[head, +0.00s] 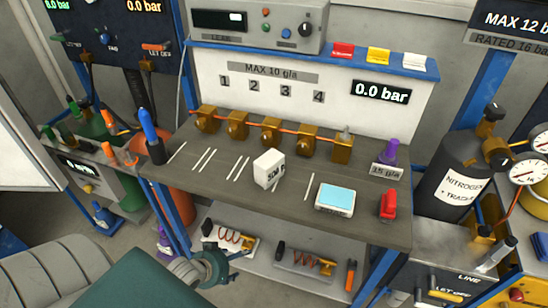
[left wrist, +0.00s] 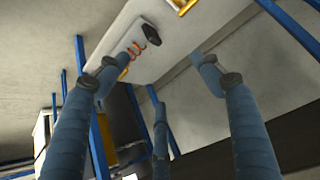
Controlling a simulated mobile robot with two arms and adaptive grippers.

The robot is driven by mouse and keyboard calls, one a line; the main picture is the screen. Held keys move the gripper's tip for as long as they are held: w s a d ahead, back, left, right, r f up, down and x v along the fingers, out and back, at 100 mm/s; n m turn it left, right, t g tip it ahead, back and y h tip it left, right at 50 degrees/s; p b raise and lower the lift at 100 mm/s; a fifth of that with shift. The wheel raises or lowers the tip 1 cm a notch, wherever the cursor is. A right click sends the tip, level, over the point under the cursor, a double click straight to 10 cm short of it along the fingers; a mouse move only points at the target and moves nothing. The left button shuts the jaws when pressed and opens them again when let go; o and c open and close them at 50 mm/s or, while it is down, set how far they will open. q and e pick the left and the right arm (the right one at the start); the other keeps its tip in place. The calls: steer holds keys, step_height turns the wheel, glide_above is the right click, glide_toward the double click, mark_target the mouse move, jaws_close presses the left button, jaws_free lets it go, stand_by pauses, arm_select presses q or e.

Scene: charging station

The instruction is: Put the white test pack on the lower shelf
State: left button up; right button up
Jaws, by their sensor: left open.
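The white test pack (head: 268,168) is a small white block with dark lettering. It stands on the upper bench top, near the middle, among white line marks. The lower shelf (head: 268,242) is the grey board below the bench. My left gripper (head: 212,266) is low at the shelf's front left, well below the pack and apart from it. In the left wrist view its blue-grey fingers (left wrist: 165,78) are spread with nothing between them. Beyond them shows a pale surface with a red coiled hose piece (left wrist: 137,47). My right gripper is not in view.
Two coiled-hose assemblies (head: 305,261) lie on the lower shelf, with bare board between them. Blue posts (head: 376,275) frame the shelf. A blue-topped box (head: 335,198), a red item (head: 388,205) and a blue marker-like tool (head: 148,125) are on the bench. A nitrogen cylinder (head: 448,188) stands right.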

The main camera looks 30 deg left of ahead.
arm_select(q)
steer(key=w+d+r+m+t+h+p, duration=0.1)
steer(key=w+d+r, duration=0.15)
steer(key=r, duration=0.75)
steer(key=w+d+r+t+h+p, duration=0.1)
steer(key=w+d+r+p, duration=0.15)
steer(key=r, duration=0.75)
steer(key=t, duration=0.3)
glide_toward(262, 172)
steer(key=shift+w+d+f+b, duration=0.2)
steer(key=shift+w+f+b, duration=0.15)
steer(key=shift+w+f, duration=0.65)
steer(key=shift+t, duration=0.3)
steer(key=x, duration=0.4)
steer(key=shift+w+r, duration=0.2)
steer(key=shift+w, duration=0.3)
steer(key=shift+p+x, duration=0.35)
steer(key=shift+x, duration=2.7)
steer(key=shift+s, duration=0.15)
steer(key=shift+c, duration=1.2)
steer(key=c, duration=0.9)
steer(key=shift+r, duration=0.1)
steer(key=shift+c, duration=0.8)
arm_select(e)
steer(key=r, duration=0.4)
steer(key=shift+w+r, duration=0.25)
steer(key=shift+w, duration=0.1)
arm_select(q)
steer(key=shift+r, duration=0.1)
